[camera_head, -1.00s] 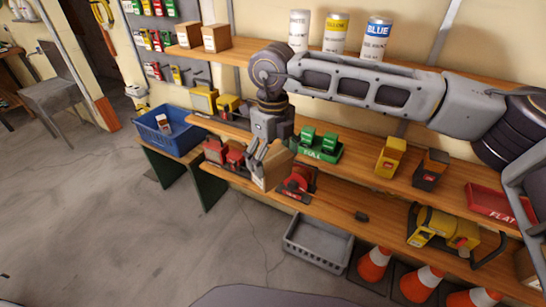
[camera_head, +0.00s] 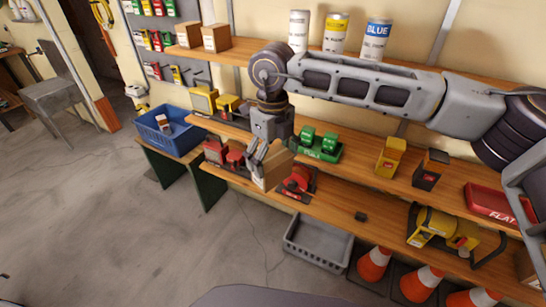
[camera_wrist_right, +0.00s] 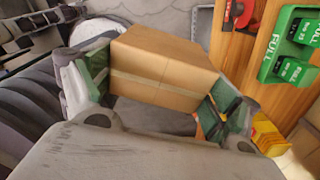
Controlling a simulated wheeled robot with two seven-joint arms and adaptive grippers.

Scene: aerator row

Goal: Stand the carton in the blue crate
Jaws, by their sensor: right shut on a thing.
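My right gripper (camera_head: 262,152) is shut on a brown cardboard carton (camera_head: 273,168). In the wrist view the carton (camera_wrist_right: 160,68) sits between the two fingers (camera_wrist_right: 155,98), with a pale tape strip across it. In the head view the carton is held tilted in front of the lower wooden shelf. The blue crate (camera_head: 158,139) stands to the left, on a low wooden bench, apart from the carton. A small white and brown item (camera_head: 164,122) is inside the crate. My left gripper is not in view.
A grey empty crate (camera_head: 318,242) and orange cones (camera_head: 422,283) stand on the floor. Open floor (camera_head: 110,220) lies at the left.

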